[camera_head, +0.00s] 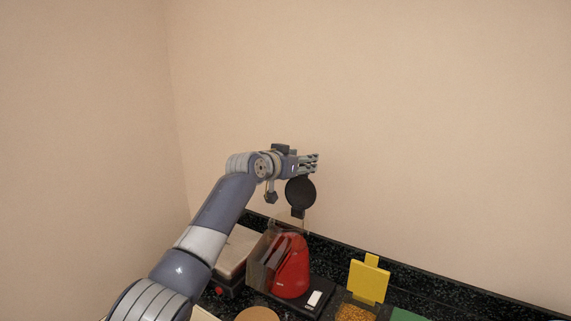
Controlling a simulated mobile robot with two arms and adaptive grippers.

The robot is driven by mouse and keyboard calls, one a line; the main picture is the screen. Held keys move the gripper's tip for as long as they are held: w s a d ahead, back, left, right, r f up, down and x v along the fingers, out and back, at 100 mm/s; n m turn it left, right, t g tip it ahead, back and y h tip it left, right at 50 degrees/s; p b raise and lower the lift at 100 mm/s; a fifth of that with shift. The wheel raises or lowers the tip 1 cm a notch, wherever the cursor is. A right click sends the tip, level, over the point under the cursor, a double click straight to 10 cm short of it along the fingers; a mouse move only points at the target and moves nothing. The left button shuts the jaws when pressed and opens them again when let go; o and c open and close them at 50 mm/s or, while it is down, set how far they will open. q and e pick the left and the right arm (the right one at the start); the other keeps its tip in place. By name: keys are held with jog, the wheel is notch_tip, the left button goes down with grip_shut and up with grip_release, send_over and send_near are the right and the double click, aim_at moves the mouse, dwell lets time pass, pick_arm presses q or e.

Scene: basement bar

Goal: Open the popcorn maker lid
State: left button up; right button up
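The popcorn maker (290,268) is a red, rounded appliance standing on the dark counter. A clear part sits at its top. A dark round disc (300,192) with a short stem is above it, just below my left gripper (313,162); it may be the lid, but I cannot tell how it joins the machine. My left arm reaches in from the left, with the gripper pointing right above the disc. Whether the fingers touch the disc, or how far apart they are, is too small to tell. My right gripper is not in view.
A pale-topped appliance (236,252) stands left of the popcorn maker. To the right are an upright yellow board (368,281), a container of orange-yellow kernels (355,313) and a green item (408,315). A round brown item (257,314) is in front.

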pick_arm(q)
jog(key=v, duration=1)
jog(key=shift+d, duration=0.1)
dwell(0.3)
